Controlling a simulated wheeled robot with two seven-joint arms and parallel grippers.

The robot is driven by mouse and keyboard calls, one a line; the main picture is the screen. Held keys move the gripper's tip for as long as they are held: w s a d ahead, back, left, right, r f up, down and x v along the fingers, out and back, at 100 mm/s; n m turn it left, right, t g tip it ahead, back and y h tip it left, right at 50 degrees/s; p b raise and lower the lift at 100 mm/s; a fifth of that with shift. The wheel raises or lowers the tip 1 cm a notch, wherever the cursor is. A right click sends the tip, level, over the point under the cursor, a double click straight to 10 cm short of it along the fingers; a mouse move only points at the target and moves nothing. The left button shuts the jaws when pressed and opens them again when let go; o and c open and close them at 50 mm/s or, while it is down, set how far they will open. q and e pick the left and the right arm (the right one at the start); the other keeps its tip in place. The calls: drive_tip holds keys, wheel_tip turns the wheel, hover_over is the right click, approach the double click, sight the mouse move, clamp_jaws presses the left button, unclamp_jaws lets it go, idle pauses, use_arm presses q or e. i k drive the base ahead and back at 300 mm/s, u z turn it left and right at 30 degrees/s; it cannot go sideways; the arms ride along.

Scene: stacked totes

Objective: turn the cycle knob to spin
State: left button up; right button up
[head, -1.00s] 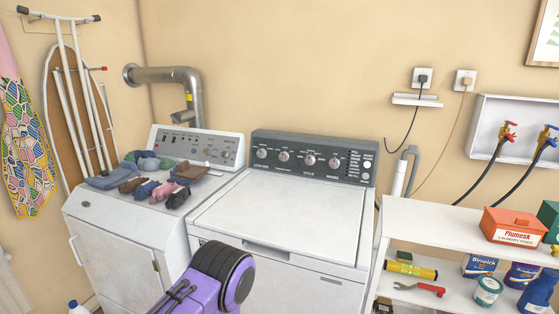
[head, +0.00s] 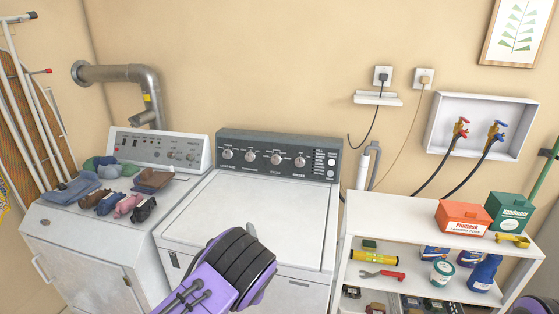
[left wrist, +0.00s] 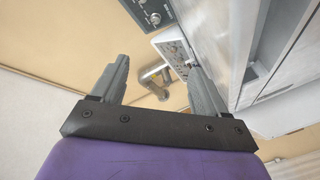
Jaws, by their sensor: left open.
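The white washer (head: 245,214) stands in the middle of the head view. Its dark control panel (head: 262,143) has a row of round knobs. The cycle knob (head: 276,159) is third from the left, above a label that reads CYCLE. Its pointer is too small to read. My left arm reaches up from the bottom in front of the washer lid; its gripper is hidden there. In the left wrist view my left gripper (left wrist: 158,64) is open and empty, its fingers apart. Part of the knob panel (left wrist: 150,14) shows beyond the fingers, at the top. My right gripper is not seen.
A dryer (head: 90,240) with folded clothes on top stands left of the washer. A white shelf (head: 400,212) with boxes and bottles stands to the right. A metal duct (head: 120,74) and a recessed tap box (head: 480,105) are on the wall. The washer lid is clear.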

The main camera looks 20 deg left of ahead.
sight(276, 160)
drive_tip(key=i, duration=1.3)
